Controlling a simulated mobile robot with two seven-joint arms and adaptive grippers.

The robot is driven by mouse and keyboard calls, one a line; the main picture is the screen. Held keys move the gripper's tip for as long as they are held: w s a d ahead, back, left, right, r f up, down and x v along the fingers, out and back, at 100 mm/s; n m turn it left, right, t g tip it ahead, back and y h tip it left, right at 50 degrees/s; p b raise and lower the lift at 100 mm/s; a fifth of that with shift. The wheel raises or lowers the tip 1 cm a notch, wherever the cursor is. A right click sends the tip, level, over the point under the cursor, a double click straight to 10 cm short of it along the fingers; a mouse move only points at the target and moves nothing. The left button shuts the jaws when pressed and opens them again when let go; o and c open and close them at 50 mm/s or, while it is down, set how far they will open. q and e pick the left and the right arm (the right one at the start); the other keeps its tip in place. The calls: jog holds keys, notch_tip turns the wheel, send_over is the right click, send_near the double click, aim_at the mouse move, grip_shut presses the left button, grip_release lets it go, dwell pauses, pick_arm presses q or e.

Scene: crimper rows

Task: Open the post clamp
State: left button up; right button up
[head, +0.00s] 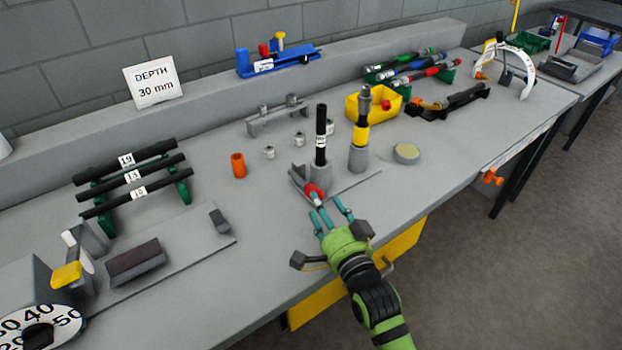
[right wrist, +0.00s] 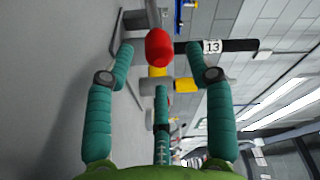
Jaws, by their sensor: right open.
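The post clamp (head: 320,178) is a grey post on a small base plate, holding an upright black tube (head: 321,118) with a white label. The label reads 13 in the right wrist view (right wrist: 238,46). A red knob (head: 314,194) sits low on the front of the clamp; it also shows in the right wrist view (right wrist: 158,47). My right gripper (head: 326,210) is open at the knob, its teal fingers spread around it. In the right wrist view, the knob lies between the fingertips, with gaps to the side fingers. My left gripper is out of view.
A second grey post with a yellow-and-black tool (head: 361,125) stands close right of the clamp. A round tin (head: 406,153), a yellow bin (head: 380,104), an orange cup (head: 238,165) and a rack of black tubes (head: 128,183) stand around. A sign (head: 152,81) reads DEPTH 30 mm.

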aim_at(304, 184)
jog(key=shift+x, duration=2.75)
